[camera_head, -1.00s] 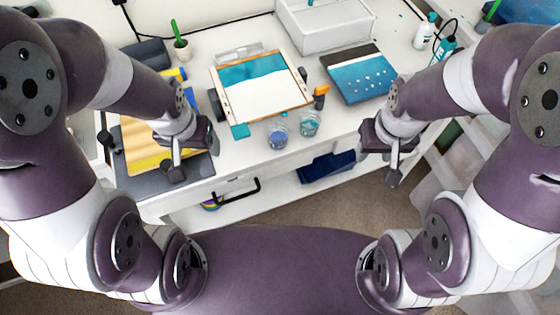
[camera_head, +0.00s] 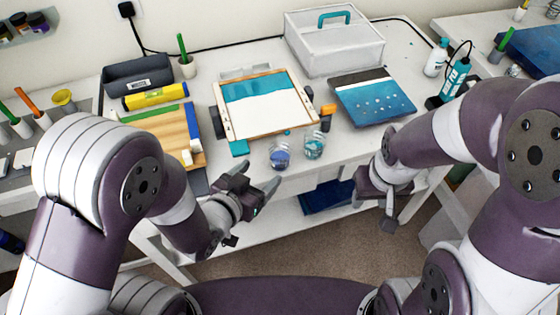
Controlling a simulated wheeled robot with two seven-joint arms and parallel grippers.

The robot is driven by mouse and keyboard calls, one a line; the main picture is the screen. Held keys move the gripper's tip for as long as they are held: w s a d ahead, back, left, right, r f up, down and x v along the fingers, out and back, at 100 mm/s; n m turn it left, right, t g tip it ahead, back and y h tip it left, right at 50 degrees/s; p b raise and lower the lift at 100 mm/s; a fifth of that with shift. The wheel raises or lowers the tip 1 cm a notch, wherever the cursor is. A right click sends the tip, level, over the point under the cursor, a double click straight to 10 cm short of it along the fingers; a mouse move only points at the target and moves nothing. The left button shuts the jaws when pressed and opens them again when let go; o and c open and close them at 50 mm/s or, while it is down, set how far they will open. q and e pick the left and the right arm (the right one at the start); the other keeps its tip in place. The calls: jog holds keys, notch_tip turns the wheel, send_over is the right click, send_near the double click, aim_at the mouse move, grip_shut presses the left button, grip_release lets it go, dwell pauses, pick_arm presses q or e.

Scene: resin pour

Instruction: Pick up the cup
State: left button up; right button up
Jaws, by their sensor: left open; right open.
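Two small clear cups stand side by side near the table's front edge. The left cup (camera_head: 279,156) holds something blue, and the right cup (camera_head: 314,146) has teal in it. My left gripper (camera_head: 262,190) is open and empty, just in front of and to the left of the blue cup, apart from it. Its fingers point right and toward the cups. My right gripper (camera_head: 380,208) is open and empty, past the table's front edge, to the right of the cups.
A framed teal and white panel (camera_head: 268,112) lies behind the cups. A blue board (camera_head: 372,97) lies to the right, with a white box (camera_head: 335,48) behind it. A wooden board (camera_head: 168,128) and a yellow level (camera_head: 156,96) lie left. An orange-tipped tool (camera_head: 327,113) stands near the right cup.

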aim_at(284, 147)
pick_arm(q)
jog(key=x, duration=1.2)
jog(key=shift+a+r+p, duration=0.1)
jog(key=shift+p, duration=0.2)
jog(key=c, duration=0.7)
jog(key=shift+c, duration=0.2)
pick_arm(e)
jog(key=shift+r, duration=0.15)
pick_arm(q)
jog(key=shift+w+r, duration=0.15)
